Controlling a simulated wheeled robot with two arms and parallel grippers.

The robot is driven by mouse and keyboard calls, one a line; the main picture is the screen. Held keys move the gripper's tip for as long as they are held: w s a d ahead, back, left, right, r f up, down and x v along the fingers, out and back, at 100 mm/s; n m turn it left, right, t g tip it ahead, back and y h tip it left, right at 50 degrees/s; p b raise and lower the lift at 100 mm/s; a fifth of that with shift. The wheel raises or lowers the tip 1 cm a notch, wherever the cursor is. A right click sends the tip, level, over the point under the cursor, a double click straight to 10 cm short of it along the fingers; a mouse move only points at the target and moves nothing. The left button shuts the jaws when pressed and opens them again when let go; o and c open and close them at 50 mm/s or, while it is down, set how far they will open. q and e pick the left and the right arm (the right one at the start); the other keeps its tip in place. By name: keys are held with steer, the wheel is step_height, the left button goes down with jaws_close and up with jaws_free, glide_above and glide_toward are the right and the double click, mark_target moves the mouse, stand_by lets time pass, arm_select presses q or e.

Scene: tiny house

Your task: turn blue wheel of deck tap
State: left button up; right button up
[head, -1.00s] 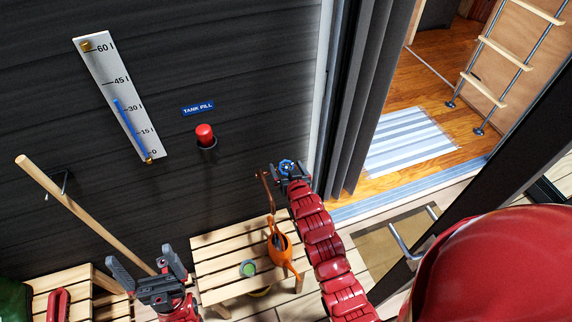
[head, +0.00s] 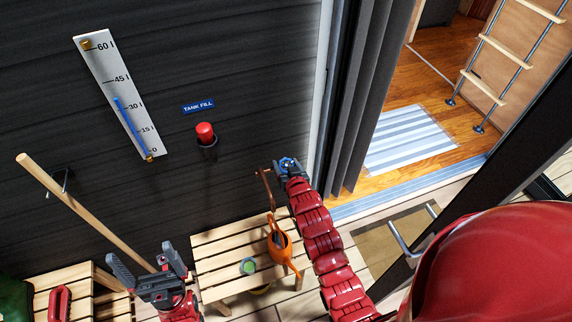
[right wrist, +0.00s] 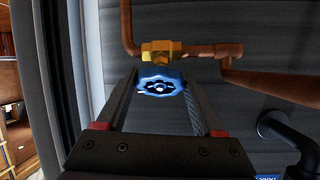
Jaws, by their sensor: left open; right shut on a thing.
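The blue wheel (head: 286,164) of the deck tap is on the dark wall beside the door, at the end of a copper pipe (head: 265,187). In the right wrist view the blue wheel (right wrist: 161,86) sits between my right gripper's fingers, below the brass tap body (right wrist: 161,54). My right gripper (head: 287,168) is shut on the wheel; it also shows in the right wrist view (right wrist: 160,90). My left gripper (head: 148,267) is open and empty at the lower left, apart from the tap.
A gauge (head: 118,95) and red button (head: 205,134) are on the wall. A wooden pole (head: 85,212) leans left. A grey curtain (head: 365,100) hangs right of the tap.

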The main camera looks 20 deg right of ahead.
steer(key=shift+f, duration=0.15)
steer(key=m+h+b, duration=0.1)
steer(key=m+b, duration=0.2)
steer(key=b, duration=0.3)
steer(key=shift+h+b, duration=0.3)
steer(key=shift+b, duration=0.1)
steer(key=shift+m+g+b, duration=0.3)
steer(key=shift+m+g, duration=0.1)
steer(key=shift+m, duration=0.2)
steer(key=shift+r, duration=0.2)
steer(key=o, duration=1.4)
